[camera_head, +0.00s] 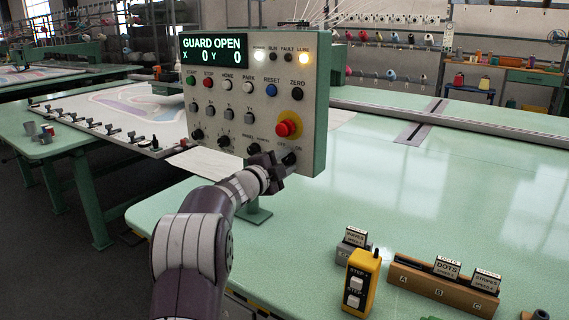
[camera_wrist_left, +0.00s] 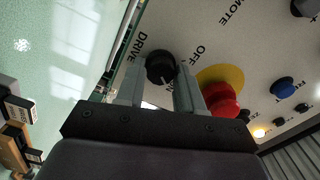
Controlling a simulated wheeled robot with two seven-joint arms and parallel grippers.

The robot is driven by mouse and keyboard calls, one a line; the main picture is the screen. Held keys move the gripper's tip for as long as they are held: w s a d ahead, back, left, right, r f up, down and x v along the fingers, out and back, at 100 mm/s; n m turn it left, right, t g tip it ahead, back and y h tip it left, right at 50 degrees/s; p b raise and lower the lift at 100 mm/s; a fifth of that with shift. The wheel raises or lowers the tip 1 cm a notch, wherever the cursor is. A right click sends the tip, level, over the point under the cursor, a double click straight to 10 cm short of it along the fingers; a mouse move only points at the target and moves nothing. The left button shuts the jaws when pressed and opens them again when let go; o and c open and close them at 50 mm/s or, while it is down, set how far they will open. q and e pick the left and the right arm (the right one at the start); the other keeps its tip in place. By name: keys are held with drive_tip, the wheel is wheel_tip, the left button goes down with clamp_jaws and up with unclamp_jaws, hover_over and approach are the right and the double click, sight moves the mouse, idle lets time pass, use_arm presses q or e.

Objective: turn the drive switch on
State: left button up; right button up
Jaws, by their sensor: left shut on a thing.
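The control panel (camera_head: 240,110) has a display reading GUARD OPEN, X 0, Y 0. The drive switch (camera_wrist_left: 161,67) is a round black knob beside the DRIVE, OFF and partly hidden ON labels; it sits at the panel's lower right corner (camera_head: 289,158). My left gripper (camera_head: 276,165) reaches up to that corner. In the wrist view its two fingers (camera_wrist_left: 160,88) are closed on either side of the knob. A pale mark shows on the knob, but I cannot tell for certain which position it points to. My right gripper is in neither view.
A red emergency button (camera_head: 288,127) on a yellow disc is close above the switch. More knobs and buttons cover the panel. A yellow pendant (camera_head: 361,283) and a wooden rack (camera_head: 440,288) with labelled blocks stand on the green table (camera_head: 400,200), which is otherwise largely clear.

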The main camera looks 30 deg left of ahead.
use_arm(q)
drive_tip(key=o, duration=1)
drive_tip(key=s, duration=0.8)
drive_tip(key=s+a, duration=0.1)
drive_tip(key=s, duration=0.3)
drive_tip(key=shift+s, duration=0.35)
